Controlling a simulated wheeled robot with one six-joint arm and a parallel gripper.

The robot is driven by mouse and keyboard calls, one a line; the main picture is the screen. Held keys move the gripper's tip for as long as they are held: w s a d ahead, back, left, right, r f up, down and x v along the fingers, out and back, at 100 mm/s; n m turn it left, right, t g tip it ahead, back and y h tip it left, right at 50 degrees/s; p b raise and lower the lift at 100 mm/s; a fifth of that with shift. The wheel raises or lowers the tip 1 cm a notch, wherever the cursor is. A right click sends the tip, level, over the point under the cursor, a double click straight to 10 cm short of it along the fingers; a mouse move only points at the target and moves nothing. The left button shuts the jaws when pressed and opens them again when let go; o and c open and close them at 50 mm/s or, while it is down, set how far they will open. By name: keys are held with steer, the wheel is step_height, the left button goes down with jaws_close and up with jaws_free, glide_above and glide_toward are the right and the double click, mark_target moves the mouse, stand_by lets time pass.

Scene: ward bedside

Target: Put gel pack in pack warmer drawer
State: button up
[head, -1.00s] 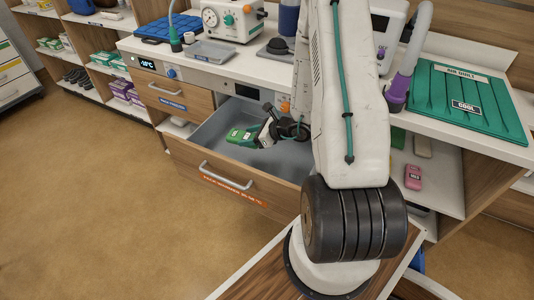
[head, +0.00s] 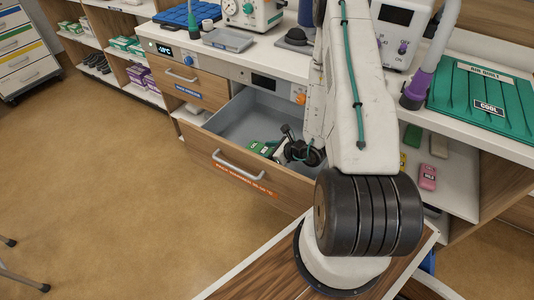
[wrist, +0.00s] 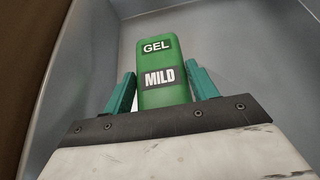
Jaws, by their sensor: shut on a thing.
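The gel pack (wrist: 165,92) is green with "GEL" and "MILD" labels. My gripper (wrist: 160,72) is shut on it, with one teal finger against each side. In the head view the pack (head: 258,148) shows partly, within the outline of the open pack warmer drawer (head: 205,150), near its front wall. This drawer has a grey interior, a wooden front and an orange label. Grey floor and walls surround the pack in the wrist view. I cannot tell whether the pack touches the drawer floor. My arm hides the drawer's right part.
A shut drawer with a blue label (head: 187,92) sits above left, under a cold display (head: 165,50). The counter above holds a grey tray (head: 228,40), a dial device (head: 252,14) and a green "COOL" pad (head: 480,95). A pink pack (head: 428,177) lies on a right shelf.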

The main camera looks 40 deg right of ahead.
steer(key=shift+f, duration=0.85)
steer(key=shift+f, duration=0.1)
steer(key=shift+f, duration=0.5)
steer(key=o, duration=1.1)
